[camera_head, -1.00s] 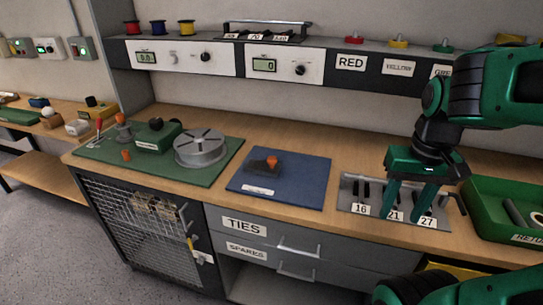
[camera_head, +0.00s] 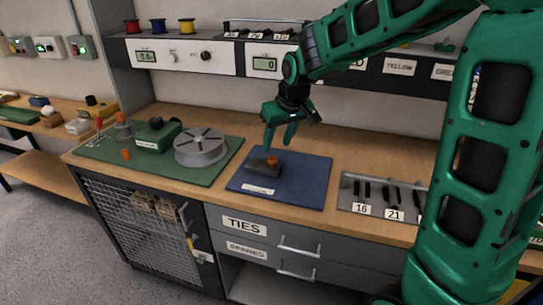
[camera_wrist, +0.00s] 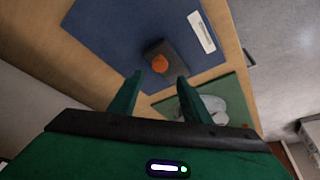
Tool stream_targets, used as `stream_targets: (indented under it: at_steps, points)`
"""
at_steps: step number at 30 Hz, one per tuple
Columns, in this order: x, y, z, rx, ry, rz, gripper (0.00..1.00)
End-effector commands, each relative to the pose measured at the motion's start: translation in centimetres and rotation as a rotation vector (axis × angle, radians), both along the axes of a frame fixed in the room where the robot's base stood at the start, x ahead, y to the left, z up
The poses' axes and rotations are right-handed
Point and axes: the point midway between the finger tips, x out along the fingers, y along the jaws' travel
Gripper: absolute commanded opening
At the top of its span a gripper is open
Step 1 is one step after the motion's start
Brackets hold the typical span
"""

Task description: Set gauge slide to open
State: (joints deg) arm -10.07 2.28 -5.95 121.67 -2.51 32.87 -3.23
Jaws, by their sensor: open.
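The gauge is a dark grey block (camera_head: 258,168) with an orange knob (camera_head: 272,160) on its top, lying on the blue mat (camera_head: 305,184). In the wrist view the dark block (camera_wrist: 174,54) and its round orange knob (camera_wrist: 160,63) show beyond my fingertips. My gripper (camera_head: 279,142) is open and empty, above and just behind the block. In the wrist view its two fingers (camera_wrist: 159,80) stand apart, with the knob between their lines but apart from them. The slide's setting cannot be read at this size.
The green mat (camera_head: 215,172) at left carries a round grey fixture (camera_head: 200,148) and a green box (camera_head: 158,137). A grey slotted rack (camera_head: 350,188) stands to the right. The shelf with panels (camera_head: 218,58) runs behind. Bare bench lies around the blue mat.

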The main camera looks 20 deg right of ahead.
Motion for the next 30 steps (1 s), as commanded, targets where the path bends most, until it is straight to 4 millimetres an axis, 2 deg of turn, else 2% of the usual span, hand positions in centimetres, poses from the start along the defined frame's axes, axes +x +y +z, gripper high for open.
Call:
stream_targets:
  at_steps: [6,12,18,25,26,30]
  points:
    - [1.4,0.1,-3.7,-0.001,0.003,-0.002,0.44]
    - [2.4,0.2,-6.0,0.0,0.002,-0.002,0.44]
    - [2.7,0.3,-6.8,0.0,0.001,-0.003,0.44]
    - [2.8,0.2,-6.8,0.0,0.0,-0.003,0.44]
    - [2.7,0.2,-6.8,0.0,0.0,-0.003,0.41]
    - [2.7,0.2,-6.8,0.0,0.0,-0.003,0.08]
